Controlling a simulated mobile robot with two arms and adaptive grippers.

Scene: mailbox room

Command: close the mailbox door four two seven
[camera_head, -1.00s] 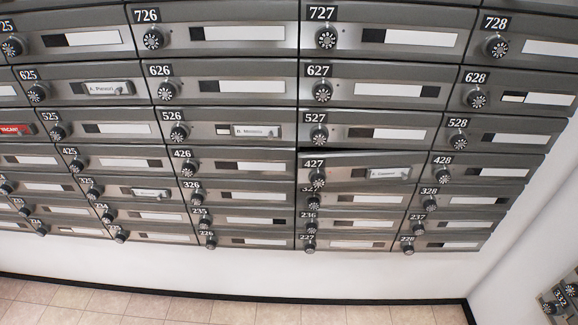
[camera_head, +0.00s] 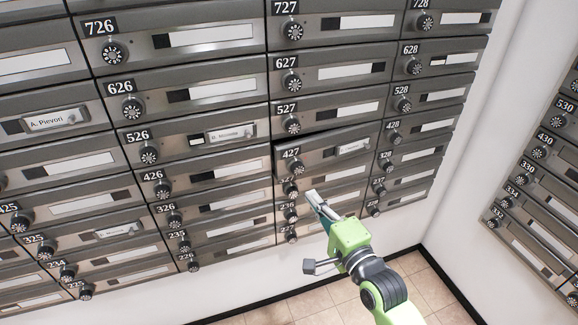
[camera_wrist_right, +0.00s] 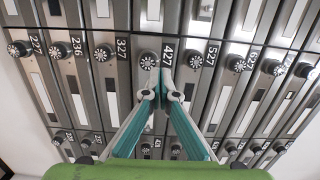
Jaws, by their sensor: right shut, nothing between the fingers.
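Mailbox door 427 (camera_head: 322,163) is a grey metal door with a round black dial on its left and a label holder on its right. It stands slightly ajar, with a dark gap along its top edge and its face tilted out. My right gripper (camera_head: 314,196) is shut and empty, just below door 427 in the head view. In the right wrist view, door 427 (camera_wrist_right: 148,22) lies straight ahead, and the fingertips (camera_wrist_right: 163,75) overlap it by its dial; I cannot tell whether they touch. My left gripper is not in view.
Mailbox doors such as 527 (camera_head: 340,113) and 428 (camera_head: 415,131) surround it and look shut. Dials stick out from the doors. Another mailbox bank (camera_head: 545,190) stands on the right wall. The tiled floor (camera_head: 305,300) below is clear.

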